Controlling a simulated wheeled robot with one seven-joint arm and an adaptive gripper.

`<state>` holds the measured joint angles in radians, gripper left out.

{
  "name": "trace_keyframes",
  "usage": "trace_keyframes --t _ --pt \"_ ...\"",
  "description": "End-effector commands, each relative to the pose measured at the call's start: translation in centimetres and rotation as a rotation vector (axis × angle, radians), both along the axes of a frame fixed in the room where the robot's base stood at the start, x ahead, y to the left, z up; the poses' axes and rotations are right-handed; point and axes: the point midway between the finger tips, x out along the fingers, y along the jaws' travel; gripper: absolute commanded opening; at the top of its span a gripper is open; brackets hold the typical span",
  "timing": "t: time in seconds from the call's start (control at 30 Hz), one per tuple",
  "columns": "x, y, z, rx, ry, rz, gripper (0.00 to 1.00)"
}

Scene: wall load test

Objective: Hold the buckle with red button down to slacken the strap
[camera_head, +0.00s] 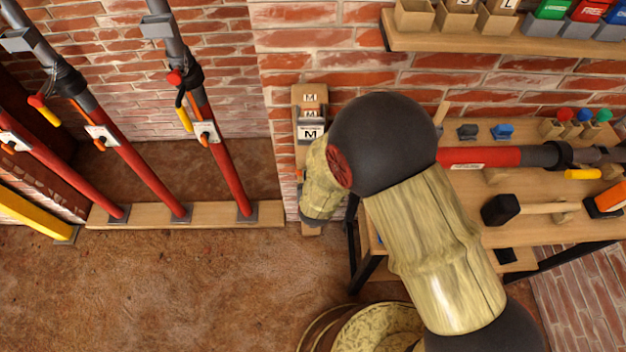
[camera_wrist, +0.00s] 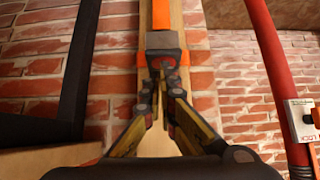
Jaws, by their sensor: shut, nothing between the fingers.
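In the wrist view an orange strap (camera_wrist: 161,14) runs down a light wooden board (camera_wrist: 192,20) on the brick wall. A grey buckle (camera_wrist: 163,40) sits on the strap, with orange showing at both sides below it. In the head view my arm hides the gripper and buckle; the board's upper part (camera_head: 297,93) shows with M labels.
Red props (camera_head: 229,170) stand on a wooden sill (camera_head: 155,213) to the left; one (camera_wrist: 279,80) rises right of the gripper. A workbench (camera_head: 520,235) with a mallet (camera_head: 502,209) is at right. A shelf (camera_head: 450,43) with bins is above. The floor (camera_head: 150,290) is clear.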

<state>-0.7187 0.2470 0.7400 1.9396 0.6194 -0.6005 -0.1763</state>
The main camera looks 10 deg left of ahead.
Motion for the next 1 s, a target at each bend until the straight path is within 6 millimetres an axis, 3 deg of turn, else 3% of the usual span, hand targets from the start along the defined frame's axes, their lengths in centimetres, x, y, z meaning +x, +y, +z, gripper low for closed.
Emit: trace_keyframes --t 0.17,0.37,0.73,1.0 --pt "-0.4 -0.1 -0.4 -0.002 0.002 0.001 0.00" --pt "-1.7 -0.4 -2.2 -0.001 0.002 0.002 0.00" --pt "-1.6 -0.4 -2.0 0.000 0.000 0.000 0.00" --pt "-1.6 -0.4 -0.9 0.000 0.000 0.000 0.00"
